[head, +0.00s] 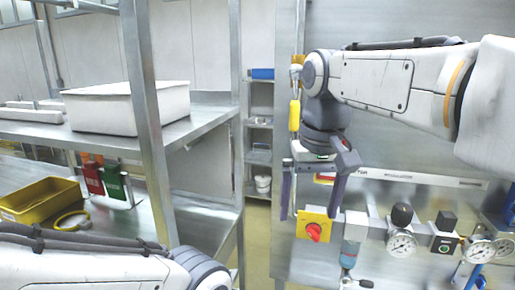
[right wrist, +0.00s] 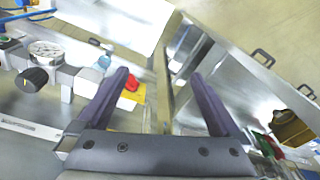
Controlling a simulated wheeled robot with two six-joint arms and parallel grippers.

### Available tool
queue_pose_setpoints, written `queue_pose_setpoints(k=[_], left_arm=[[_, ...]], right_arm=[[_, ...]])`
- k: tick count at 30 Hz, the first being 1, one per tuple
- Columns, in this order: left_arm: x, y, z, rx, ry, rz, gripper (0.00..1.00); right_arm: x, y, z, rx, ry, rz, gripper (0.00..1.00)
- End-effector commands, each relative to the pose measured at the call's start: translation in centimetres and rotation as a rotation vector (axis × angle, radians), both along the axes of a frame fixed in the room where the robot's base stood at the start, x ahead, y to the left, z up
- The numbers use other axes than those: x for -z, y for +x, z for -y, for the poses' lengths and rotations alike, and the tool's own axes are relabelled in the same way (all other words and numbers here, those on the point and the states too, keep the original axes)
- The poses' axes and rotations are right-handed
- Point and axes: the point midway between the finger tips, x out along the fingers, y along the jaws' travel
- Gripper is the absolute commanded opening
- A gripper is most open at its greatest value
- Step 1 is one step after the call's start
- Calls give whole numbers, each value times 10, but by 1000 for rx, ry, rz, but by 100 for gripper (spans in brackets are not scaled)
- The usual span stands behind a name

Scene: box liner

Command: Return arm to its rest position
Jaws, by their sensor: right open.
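My right arm reaches in from the right in the head view. Its gripper (head: 312,200) points downward in front of the metal panel, with its two fingers spread and nothing between them. In the right wrist view the gripper (right wrist: 163,95) shows two dark purple fingers wide apart and empty. The yellow plate with a red knob (head: 314,229) is close to the fingers in the head view; I cannot tell whether they touch. My left arm shows at the lower left of the head view, but its gripper is out of the frame.
The panel carries a pipe with gauges (head: 401,243) and a black knob (head: 402,214). Left stands a steel rack (head: 155,130) with a white bin (head: 128,106) and a yellow tray (head: 40,200). Between rack and panel is a gap with a back shelf (head: 259,158).

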Motion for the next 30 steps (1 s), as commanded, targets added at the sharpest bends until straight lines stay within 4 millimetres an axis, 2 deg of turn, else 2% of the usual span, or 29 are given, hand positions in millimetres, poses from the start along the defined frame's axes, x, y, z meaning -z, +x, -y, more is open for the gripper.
queue_pose_setpoints(k=[1,6,9,13,15,19,30], left_arm=[[24,0,0,0,0,0,50],[68,0,0,-1,0,0,50],[90,0,0,-2,0,0,50],[111,0,0,-2,0,0,50],[117,0,0,-2,0,0,50],[122,0,0,-2,0,0,50],[122,0,0,-2,0,0,50]], right_arm=[[42,-15,-13,-58,3,-11,100],[155,-72,-46,-260,19,-28,100],[215,-110,-53,-364,23,-37,100],[275,-152,-52,-468,27,-46,100],[295,-167,-49,-506,28,-48,100],[314,-183,-46,-543,28,-50,100],[316,-185,-45,-548,28,-50,100]])
